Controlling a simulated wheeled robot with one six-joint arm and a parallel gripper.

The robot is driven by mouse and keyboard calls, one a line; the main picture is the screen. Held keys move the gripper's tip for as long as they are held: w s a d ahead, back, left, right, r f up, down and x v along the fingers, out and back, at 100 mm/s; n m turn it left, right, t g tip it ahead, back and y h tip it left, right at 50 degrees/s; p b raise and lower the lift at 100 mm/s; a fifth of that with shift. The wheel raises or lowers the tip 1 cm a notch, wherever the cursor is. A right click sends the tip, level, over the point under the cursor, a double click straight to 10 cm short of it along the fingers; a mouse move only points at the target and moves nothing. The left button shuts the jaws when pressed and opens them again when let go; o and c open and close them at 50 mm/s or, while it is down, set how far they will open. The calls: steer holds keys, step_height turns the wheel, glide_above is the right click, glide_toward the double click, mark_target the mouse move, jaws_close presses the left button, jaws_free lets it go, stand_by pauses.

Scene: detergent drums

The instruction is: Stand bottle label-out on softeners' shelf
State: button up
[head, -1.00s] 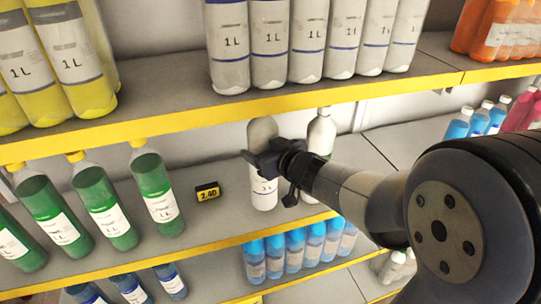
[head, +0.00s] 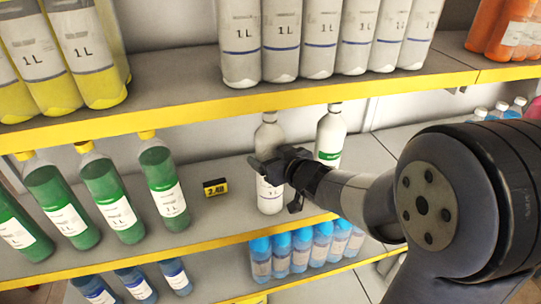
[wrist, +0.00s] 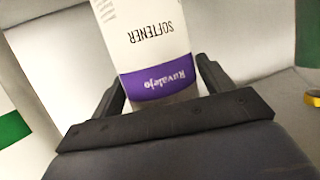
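A pale grey softener bottle (head: 269,196) is upright on the middle shelf (head: 235,212), or just above it; I cannot tell which. My gripper (head: 268,171) reaches it from the right and crosses its middle. In the wrist view my gripper's fingers (wrist: 162,88) lie close on both sides of the bottle (wrist: 148,38), shut on it. Its white label with a purple band faces my wrist camera, reading "SOFTENER" and "Ruvalejo" upside down. A white label part with "1 L" also faces the head camera. My gripper hides the bottle's middle.
A similar bottle with a green band (head: 330,137) stands to the right, partly behind my arm. The yellow-edged upper shelf (head: 240,104) hangs close above. Blue bottles (head: 303,250) stand below.

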steer(key=shift+o, duration=1.1)
steer(key=shift+r, duration=0.15)
steer(key=shift+d+r, duration=0.1)
steer(key=shift+r, duration=0.05)
steer(key=p+v, duration=0.2)
steer(key=v, duration=0.9)
steer(key=shift+s, duration=0.4)
steer(key=shift+d, duration=0.1)
